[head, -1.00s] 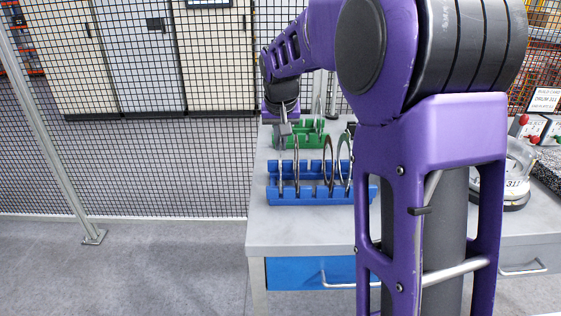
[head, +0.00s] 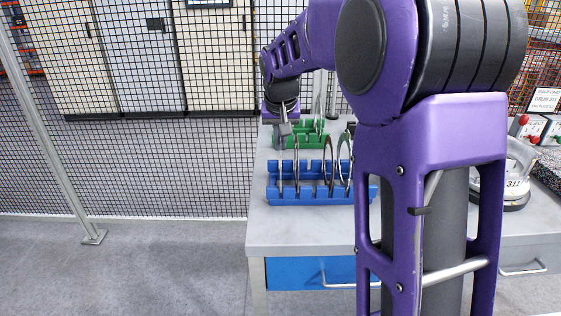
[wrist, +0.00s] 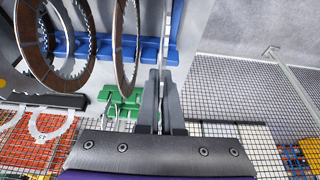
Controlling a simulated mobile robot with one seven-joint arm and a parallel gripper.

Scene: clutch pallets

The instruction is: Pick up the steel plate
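The blue rack (head: 325,192) stands on the grey table and holds several thin upright ring plates. The steel plate (wrist: 168,28) is the light grey one, seen nearly edge-on in the wrist view; in the head view it is the leftmost plate (head: 280,172) in the rack. My gripper (wrist: 161,73) is above the left end of the rack, with its fingers close together on either side of the plate's edge. It looks shut on that plate, which still stands in the rack. The exact contact is small and partly hidden by the fingers.
Darker toothed plates (wrist: 123,45) stand beside the gripped one. A green rack (head: 312,141) with plates is behind the blue one. A round device marked 311 (head: 516,183) stands on the right. The table's front left (head: 285,228) is clear.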

